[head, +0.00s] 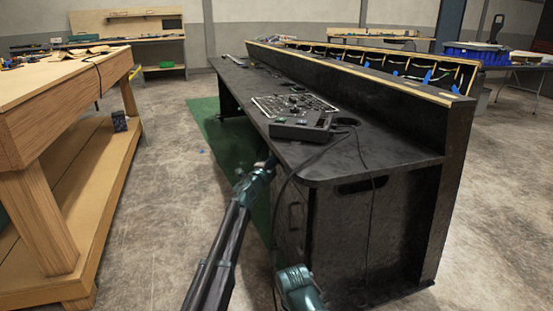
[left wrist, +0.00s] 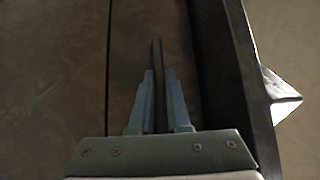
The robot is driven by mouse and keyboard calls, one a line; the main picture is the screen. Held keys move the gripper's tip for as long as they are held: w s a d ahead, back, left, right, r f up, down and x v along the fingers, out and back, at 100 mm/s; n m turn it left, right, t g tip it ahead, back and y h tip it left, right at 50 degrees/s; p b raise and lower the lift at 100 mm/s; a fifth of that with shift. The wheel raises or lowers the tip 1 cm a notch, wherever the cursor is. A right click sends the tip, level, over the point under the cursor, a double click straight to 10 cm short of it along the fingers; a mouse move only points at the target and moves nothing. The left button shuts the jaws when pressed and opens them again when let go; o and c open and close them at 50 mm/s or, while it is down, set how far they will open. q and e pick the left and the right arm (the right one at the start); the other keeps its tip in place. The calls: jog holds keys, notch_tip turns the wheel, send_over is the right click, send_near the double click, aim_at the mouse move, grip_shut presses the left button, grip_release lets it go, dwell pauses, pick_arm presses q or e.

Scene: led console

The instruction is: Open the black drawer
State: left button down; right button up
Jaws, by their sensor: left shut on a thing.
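The black console desk (head: 390,160) stands in the middle of the head view. In the left wrist view, a dark drawer front (left wrist: 135,40) with a narrow seam to its left lies close before my left gripper (left wrist: 160,80). Its two blue fingers are close together on a thin dark handle bar (left wrist: 156,50) that runs between them. In the head view my left arm reaches to the desk's front edge, and the fingertips and drawer are hidden under the top. A teal part of mine shows at the bottom; my right gripper's fingers do not show.
A cable hangs down the desk's near end. A wooden workbench (head: 65,95) stands at the left. Concrete floor and a green mat (head: 225,150) lie between them.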

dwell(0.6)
pick_arm(q)
jog(key=s+a, duration=0.3)
jog(key=a, duration=0.8)
jog(key=s+a, duration=0.4)
jog(key=a, duration=0.8)
jog(key=s+a, duration=0.4)
jog(key=a, duration=0.8)
jog(key=shift+s, duration=0.2)
jog(key=c, duration=0.9)
grip_release()
jog(key=b+v, duration=0.2)
jog(key=v, duration=1.1)
jog(key=shift+s+a, duration=0.2)
jog(key=shift+s, duration=0.1)
